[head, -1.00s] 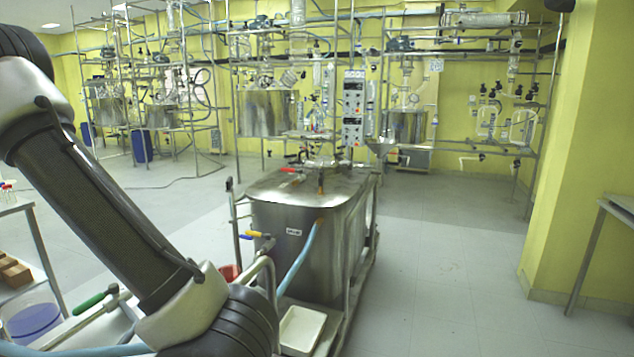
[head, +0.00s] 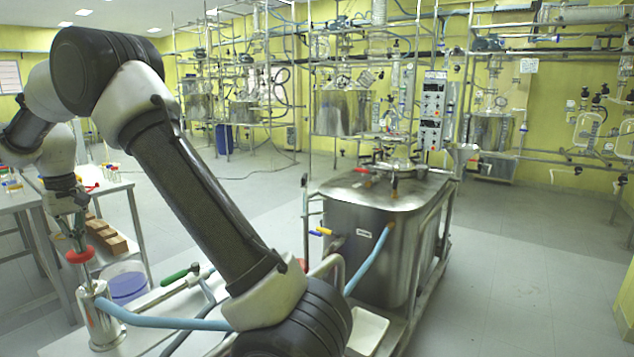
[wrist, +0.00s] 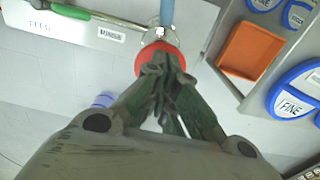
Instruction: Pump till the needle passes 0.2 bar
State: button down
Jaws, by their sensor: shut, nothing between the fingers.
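A steel hand pump (head: 103,325) with a red round handle (head: 80,256) on top stands on the bench at the lower left of the head view. A light blue hose (head: 165,321) runs from it to the right. My gripper (head: 77,240) points down just above the red handle, fingers shut and empty. In the wrist view the shut fingertips (wrist: 161,65) lie in front of the red handle (wrist: 150,53); I cannot tell whether they touch it. No gauge needle can be read in either view.
A green-handled lever (head: 177,276) lies beside the pump. A clear tub of blue liquid (head: 127,284) stands behind. The steel tank (head: 350,265) is to the right. An orange tray (wrist: 250,50) and blue-rimmed containers (wrist: 290,88) show in the wrist view.

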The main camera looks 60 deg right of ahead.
jog(key=shift+f, duration=1.6)
jog(key=shift+r, duration=3.35)
jog(key=shift+r, duration=3)
